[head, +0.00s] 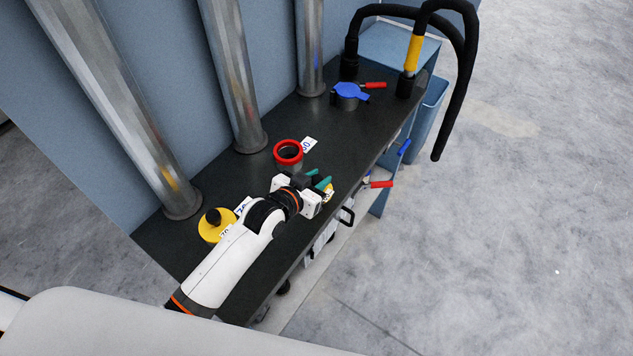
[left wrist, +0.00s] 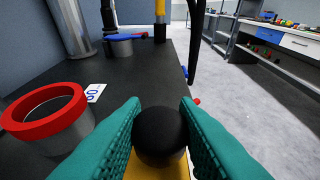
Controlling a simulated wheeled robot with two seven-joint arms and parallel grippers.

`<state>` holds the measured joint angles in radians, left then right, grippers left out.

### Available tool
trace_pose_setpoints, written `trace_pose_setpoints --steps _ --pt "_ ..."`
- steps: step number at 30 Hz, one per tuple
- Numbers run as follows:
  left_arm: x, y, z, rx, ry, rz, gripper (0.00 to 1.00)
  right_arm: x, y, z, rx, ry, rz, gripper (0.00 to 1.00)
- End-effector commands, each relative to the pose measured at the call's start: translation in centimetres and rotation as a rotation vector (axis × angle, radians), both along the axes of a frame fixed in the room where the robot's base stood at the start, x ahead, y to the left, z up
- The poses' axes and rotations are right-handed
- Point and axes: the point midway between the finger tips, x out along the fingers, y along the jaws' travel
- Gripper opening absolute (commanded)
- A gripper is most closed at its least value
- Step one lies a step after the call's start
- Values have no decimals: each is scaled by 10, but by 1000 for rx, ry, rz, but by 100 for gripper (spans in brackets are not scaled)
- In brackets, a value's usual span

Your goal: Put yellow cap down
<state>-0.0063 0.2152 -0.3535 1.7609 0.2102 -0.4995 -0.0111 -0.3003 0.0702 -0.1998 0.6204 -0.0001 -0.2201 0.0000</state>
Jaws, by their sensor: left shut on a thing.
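My left gripper (head: 322,184) is shut on the black knob (left wrist: 160,132) of a yellow cap. In the left wrist view the teal fingers press the knob from both sides, and the yellow of the cap (left wrist: 158,170) shows below it. In the head view the held cap is mostly hidden by the gripper, near the bench's front edge; I cannot tell whether it touches the bench. Another yellow cap (head: 211,232) with a black knob is on the bench at the left, beside my left forearm. My right gripper is not in view.
The dark bench (head: 205,178) carries an open red-rimmed port (head: 288,151), also in the left wrist view (left wrist: 60,104), just behind the gripper. A blue-lidded port (head: 349,91) and black hoses (head: 468,75) stand farther right. Metal pipes (head: 235,80) rise along the back.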

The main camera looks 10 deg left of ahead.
Motion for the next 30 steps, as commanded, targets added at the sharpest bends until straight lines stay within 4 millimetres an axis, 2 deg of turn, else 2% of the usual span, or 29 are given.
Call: trace_pose_setpoints --steps 4,15,16,19,30 --pt "0 0 -14 -1 -1 0 1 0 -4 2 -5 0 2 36" --pt "0 0 -19 -1 -2 0 1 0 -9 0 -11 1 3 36" --pt "0 0 -18 0 -1 0 32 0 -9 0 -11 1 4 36" --pt "0 0 -18 0 -1 0 49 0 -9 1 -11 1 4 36" --pt "-2 1 -15 0 -1 0 49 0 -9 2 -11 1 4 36"
